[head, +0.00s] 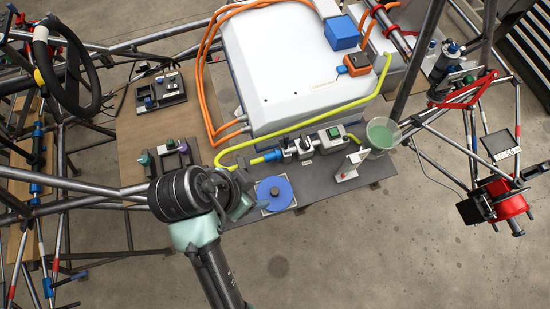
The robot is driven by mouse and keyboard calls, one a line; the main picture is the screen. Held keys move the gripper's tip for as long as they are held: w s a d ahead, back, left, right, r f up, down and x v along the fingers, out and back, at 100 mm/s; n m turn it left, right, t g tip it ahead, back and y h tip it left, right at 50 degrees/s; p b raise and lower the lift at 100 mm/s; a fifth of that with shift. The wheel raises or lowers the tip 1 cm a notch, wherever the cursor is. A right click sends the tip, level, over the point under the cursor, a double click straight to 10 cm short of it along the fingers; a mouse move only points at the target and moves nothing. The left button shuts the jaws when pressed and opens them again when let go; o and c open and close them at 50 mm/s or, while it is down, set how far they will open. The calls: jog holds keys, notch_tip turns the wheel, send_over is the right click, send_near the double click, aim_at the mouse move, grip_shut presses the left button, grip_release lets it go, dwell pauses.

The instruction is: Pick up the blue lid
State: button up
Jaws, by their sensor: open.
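The blue lid (282,202) is a flat round disc with a dark knob at its centre. It lies on a square light plate at the front edge of the dark panel (335,186). My gripper (243,197) is just left of the lid, seen from above and partly hidden behind my own wrist. It is open. I see nothing held in it. The gripper seems apart from the lid, but its height over the panel is hard to tell.
A yellow hose (309,116) with a valve (305,147) runs behind the lid. A cup of green liquid (380,136) stands to the right. Small levers (168,157) sit left, behind my wrist. Chassis tubes surround the panel. Open floor (350,255) lies in front.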

send_over(274, 192)
jog(key=s+a, duration=0.2)
notch_tip(274, 192, down, 7)
jog(key=shift+r+p, duration=0.1)
jog(key=shift+p, duration=0.25)
jog(key=x, duration=0.1)
jog(key=p+x, duration=0.1)
jog(key=x, duration=0.2)
jog(key=shift+w+d, duration=0.15)
jog(key=shift+w, duration=0.15)
jog(key=shift+w+d+f+p, duration=0.1)
jog(key=shift+f+p, duration=0.2)
jog(key=shift+f, duration=0.2)
grip_shut()
